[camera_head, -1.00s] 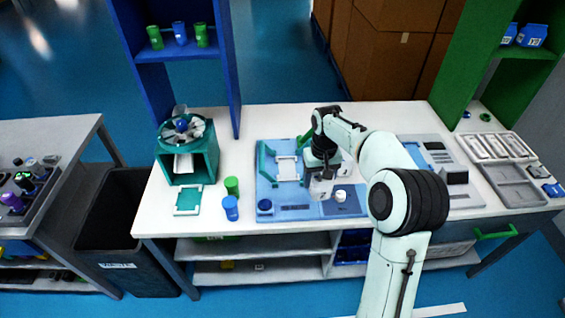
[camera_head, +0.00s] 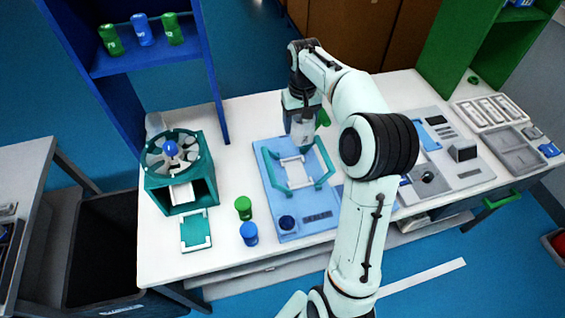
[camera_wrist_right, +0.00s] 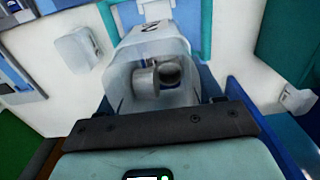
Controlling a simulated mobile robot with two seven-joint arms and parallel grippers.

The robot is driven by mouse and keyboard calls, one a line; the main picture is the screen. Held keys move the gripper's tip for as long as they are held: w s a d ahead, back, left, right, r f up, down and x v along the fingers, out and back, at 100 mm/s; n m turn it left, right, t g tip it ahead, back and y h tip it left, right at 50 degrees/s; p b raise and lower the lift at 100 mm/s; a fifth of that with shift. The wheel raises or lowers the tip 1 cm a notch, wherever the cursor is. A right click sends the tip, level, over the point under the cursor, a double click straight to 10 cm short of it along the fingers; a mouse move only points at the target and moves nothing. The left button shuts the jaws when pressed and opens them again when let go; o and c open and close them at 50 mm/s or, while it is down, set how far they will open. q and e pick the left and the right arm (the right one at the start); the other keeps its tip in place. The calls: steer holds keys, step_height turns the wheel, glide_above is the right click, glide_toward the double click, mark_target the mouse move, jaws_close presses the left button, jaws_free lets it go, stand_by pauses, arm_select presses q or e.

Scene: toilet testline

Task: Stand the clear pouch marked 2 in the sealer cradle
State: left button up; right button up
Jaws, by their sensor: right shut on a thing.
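My right gripper (camera_head: 301,112) is shut on the clear pouch (camera_head: 302,130) and holds it above the far edge of the blue board. In the right wrist view the pouch (camera_wrist_right: 152,62) fills the middle, with a dark mark at its top and metal-looking round pieces inside. The mark is only partly readable. A blue board (camera_head: 283,222) carries teal brackets (camera_head: 290,183) around a white frame (camera_head: 296,171). I cannot tell for sure whether this is the sealer cradle. My left gripper is out of view.
Green (camera_head: 243,208) and blue (camera_head: 249,234) canisters stand left of the board. A teal machine (camera_head: 178,175) with a round top is further left. A grey panel with a dark block (camera_head: 463,150) and white trays (camera_head: 490,113) are at the right. My arm hides part of the table.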

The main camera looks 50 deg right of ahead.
steer(key=shift+f, duration=0.35)
steer(key=b, duration=0.2)
glide_above(296, 173)
step_height(296, 173, down, 15)
steer(key=shift+r, duration=0.2)
steer(key=shift+f, duration=2.3)
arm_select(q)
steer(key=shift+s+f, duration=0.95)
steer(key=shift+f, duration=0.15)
arm_select(e)
steer(key=shift+f, duration=0.1)
steer(key=shift+f, duration=0.15)
steer(key=o, duration=1.1)
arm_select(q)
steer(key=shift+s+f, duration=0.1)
